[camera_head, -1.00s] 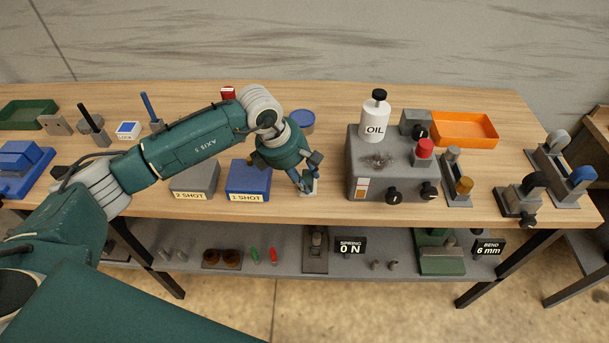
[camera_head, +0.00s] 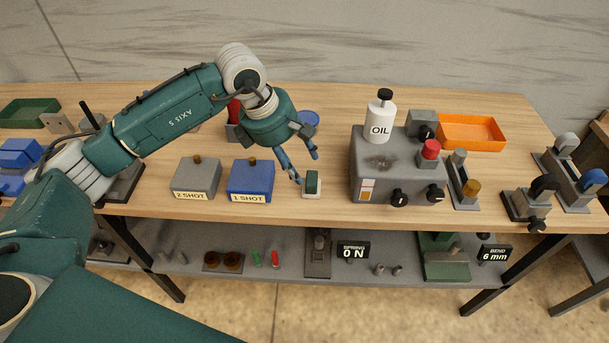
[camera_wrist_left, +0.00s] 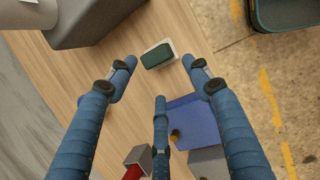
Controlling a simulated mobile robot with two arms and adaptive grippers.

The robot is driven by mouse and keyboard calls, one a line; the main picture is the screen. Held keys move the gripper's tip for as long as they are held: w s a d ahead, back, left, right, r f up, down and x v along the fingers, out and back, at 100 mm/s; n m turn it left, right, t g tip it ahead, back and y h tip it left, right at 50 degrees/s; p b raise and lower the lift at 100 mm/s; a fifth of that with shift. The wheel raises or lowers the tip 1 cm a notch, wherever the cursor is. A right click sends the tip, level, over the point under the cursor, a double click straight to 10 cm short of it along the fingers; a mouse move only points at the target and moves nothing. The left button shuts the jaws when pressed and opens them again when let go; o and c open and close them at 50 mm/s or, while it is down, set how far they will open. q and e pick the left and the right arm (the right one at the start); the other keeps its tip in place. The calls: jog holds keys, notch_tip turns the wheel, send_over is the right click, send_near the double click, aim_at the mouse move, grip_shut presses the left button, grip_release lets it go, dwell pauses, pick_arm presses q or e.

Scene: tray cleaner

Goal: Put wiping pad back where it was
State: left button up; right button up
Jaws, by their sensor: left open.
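The wiping pad (camera_head: 312,182) is a small block with a green top. It sits on a small white base (camera_head: 311,195) on the table, between the blue 1 SHOT box and the grey machine. It also shows in the left wrist view (camera_wrist_left: 157,56), upper middle. My left gripper (camera_head: 306,168) is open, with blue fingers just above and to the left of the pad. In the wrist view the fingers (camera_wrist_left: 160,80) are spread and hold nothing, and the pad lies beyond their tips. My right gripper is not in view.
The blue 1 SHOT box (camera_head: 249,182) and grey 2 SHOT box (camera_head: 196,180) stand left of the pad. The grey machine (camera_head: 370,190) with the OIL bottle (camera_head: 379,120) stands close on the right. The table's front edge is just in front of the pad.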

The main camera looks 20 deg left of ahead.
pick_arm(q)
jog(key=shift+b+v, duration=0.3)
jog(key=shift+v, duration=1.75)
jog(key=shift+d, duration=0.1)
